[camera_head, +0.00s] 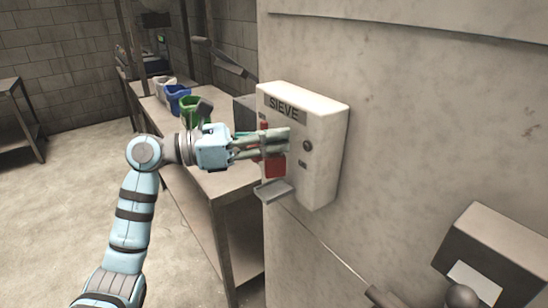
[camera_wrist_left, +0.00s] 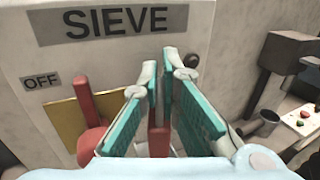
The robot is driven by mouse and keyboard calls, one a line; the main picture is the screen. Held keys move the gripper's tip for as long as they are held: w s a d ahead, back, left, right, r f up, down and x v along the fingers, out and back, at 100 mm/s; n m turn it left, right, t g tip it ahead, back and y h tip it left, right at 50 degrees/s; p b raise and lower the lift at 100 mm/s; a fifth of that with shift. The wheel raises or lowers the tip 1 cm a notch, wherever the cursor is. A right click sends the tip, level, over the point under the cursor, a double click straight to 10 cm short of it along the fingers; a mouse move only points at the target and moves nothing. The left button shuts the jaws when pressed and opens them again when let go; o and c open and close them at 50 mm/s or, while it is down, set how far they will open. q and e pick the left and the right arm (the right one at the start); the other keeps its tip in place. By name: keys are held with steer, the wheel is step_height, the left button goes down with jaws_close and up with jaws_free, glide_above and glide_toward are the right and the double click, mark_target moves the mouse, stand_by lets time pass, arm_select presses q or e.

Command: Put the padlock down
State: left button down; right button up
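A red block that looks like the padlock (camera_head: 275,167) shows just below the fingers of my left gripper (camera_head: 270,142), in front of the white SIEVE box (camera_head: 321,150). In the left wrist view, the left gripper (camera_wrist_left: 160,85) has its green-padded fingers close together, with a narrow red piece of the padlock (camera_wrist_left: 158,140) between them. The fingers appear shut on it. They hide most of the padlock, and its shackle cannot be made out. A small grey ledge (camera_head: 273,191) lies under the padlock; a gap between them is hard to judge. My right gripper is not in view.
A red lever (camera_wrist_left: 88,105) stands left of the fingers, by an OFF label (camera_wrist_left: 41,82) and a yellowish plate (camera_wrist_left: 62,117). A bench (camera_head: 222,184) with white, blue and green bins stands behind. A grey box (camera_head: 492,250) is at lower right.

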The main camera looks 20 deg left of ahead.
mark_target(266, 157)
arm_select(q)
step_height(266, 157, down, 4)
steer(key=shift+r, duration=0.25)
steer(key=shift+f+b, duration=0.2)
steer(key=shift+b, duration=0.2)
steer(key=c, duration=2.1)
jaws_free()
steer(key=shift+r, duration=0.15)
